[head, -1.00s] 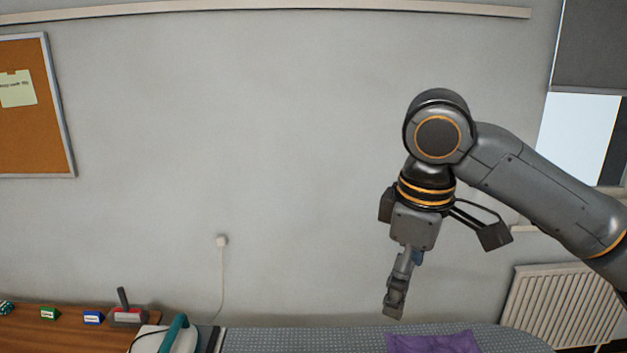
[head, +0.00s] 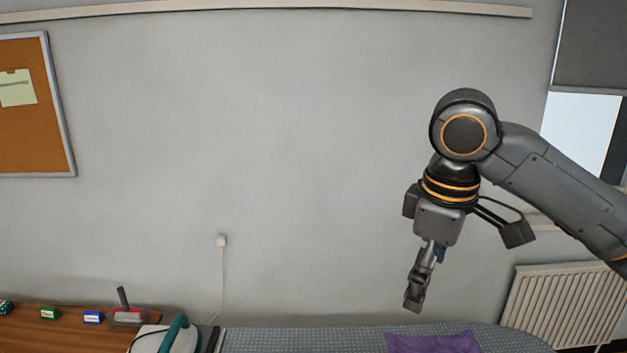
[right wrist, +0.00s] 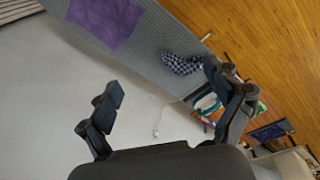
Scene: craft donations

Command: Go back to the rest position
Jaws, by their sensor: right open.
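My right gripper (head: 414,295) hangs fingers down from the arm on the right of the head view, in the air above the grey board. In the right wrist view its two fingers (right wrist: 165,110) are spread wide apart with nothing between them. A purple cloth (head: 433,343) lies flat on the board below it, and the cloth also shows at the top left of the right wrist view (right wrist: 105,22). My left gripper is in neither view.
The grey ironing board (head: 300,340) runs along the wall. A teal-handled iron (head: 175,335) stands at its left end. A wooden surface (head: 45,335) holds several small items. A checked cloth (right wrist: 182,64) lies on the board. A radiator (head: 560,305) is at right.

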